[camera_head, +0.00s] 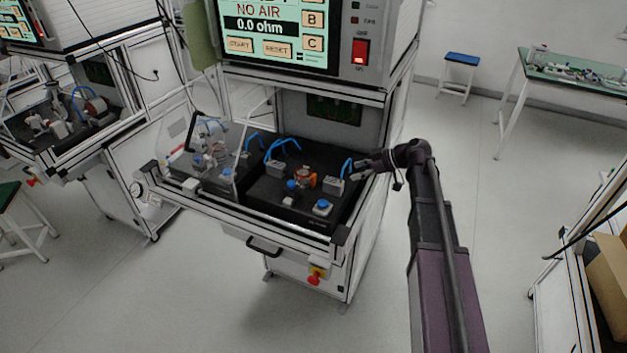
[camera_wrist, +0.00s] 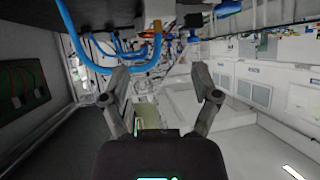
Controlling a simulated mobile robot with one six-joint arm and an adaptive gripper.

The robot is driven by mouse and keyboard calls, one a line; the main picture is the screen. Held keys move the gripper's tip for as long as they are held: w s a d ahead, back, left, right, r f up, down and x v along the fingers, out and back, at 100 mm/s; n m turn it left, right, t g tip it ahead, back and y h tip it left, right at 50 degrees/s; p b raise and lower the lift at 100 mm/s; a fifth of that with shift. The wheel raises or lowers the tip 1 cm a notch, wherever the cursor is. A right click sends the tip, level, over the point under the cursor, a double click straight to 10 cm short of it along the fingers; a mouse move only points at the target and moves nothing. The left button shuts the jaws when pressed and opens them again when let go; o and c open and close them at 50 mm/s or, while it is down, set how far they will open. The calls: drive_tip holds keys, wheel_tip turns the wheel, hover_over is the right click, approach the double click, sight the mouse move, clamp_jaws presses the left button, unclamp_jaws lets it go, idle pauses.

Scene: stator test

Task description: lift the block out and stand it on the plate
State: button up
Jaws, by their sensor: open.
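My gripper (camera_head: 358,169) is at the right side of the test station's black work surface (camera_head: 265,197), beside the right grey block with a blue tube (camera_head: 333,186). In the wrist view its two fingers (camera_wrist: 162,88) are spread apart with nothing between them. A second grey block with blue tubes (camera_head: 275,168) stands left of a copper-orange stator part (camera_head: 305,178). I cannot tell which block the task means. No plate can be made out clearly; small pieces on the surface are too small to identify.
The station's screen (camera_head: 266,30) reads "NO AIR" and "0.0 ohm". A clear cover (camera_head: 200,150) stands at the left of the work surface. Blue tubes (camera_wrist: 75,35) hang close to my fingers in the wrist view. The floor (camera_head: 520,200) to the right is free.

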drive_tip(key=shift+w+r+n, duration=0.4)
drive_tip(key=shift+w+r, duration=0.05)
drive_tip(key=shift+w, duration=0.1)
drive_tip(key=shift+a, duration=0.15)
drive_tip(key=b, duration=0.4)
approach(315, 176)
drive_tip(key=x, duration=0.3)
drive_tip(key=shift+s+f, duration=0.15)
drive_tip(key=shift+f, duration=0.3)
drive_tip(key=shift+a+f, duration=0.1)
drive_tip(key=shift+a, duration=0.2)
drive_tip(key=shift+w+r+b+x, duration=0.15)
drive_tip(key=shift+b+x, duration=0.5)
drive_tip(key=shift+x, duration=0.65)
drive_tip(key=shift+w+r+b+x, duration=0.1)
drive_tip(key=shift+b+x, duration=0.5)
drive_tip(key=shift+x, duration=0.7)
drive_tip(key=shift+a, duration=0.1)
